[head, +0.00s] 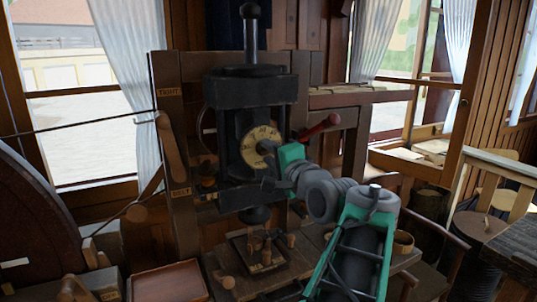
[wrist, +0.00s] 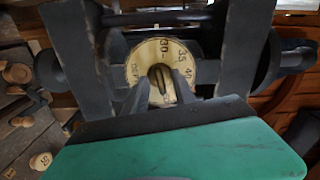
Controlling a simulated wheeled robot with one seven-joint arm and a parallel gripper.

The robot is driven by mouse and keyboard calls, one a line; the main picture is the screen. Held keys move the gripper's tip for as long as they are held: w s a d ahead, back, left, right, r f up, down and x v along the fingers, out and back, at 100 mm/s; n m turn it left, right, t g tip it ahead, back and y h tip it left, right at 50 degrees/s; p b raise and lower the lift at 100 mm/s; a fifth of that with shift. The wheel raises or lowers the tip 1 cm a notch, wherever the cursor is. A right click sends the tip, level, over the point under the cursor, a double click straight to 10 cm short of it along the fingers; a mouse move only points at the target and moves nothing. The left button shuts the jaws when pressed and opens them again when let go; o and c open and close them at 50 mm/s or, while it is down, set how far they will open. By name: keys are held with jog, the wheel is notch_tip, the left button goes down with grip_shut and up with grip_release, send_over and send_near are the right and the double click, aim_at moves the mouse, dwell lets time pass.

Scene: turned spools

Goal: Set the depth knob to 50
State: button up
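The depth knob is a round cream dial (head: 262,145) with dark numerals, set in the front of a black machine head. The wrist view shows its face (wrist: 150,54) close up, with 30, 35 and 40 and part of the word DEPTH legible. A dark raised grip (wrist: 161,82) stands at its centre. My gripper (head: 268,150) reaches the dial from the right in the head view. In the wrist view its two dark fingers (wrist: 161,80) stand apart on either side of the grip, with small gaps showing. They cover the dial's lower part. I cannot tell which number is set.
A red-handled lever (head: 320,127) sticks out right of the dial. Turned wooden pieces (head: 265,250) stand on the bench below. A wooden post with labels (head: 170,92) and a cord are on the left. An empty-looking tray (head: 168,280) lies in front.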

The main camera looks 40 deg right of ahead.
jog(key=b+v, duration=0.2)
jog(key=v, duration=0.5)
jog(key=shift+s, duration=0.4)
jog(key=shift+a, duration=0.15)
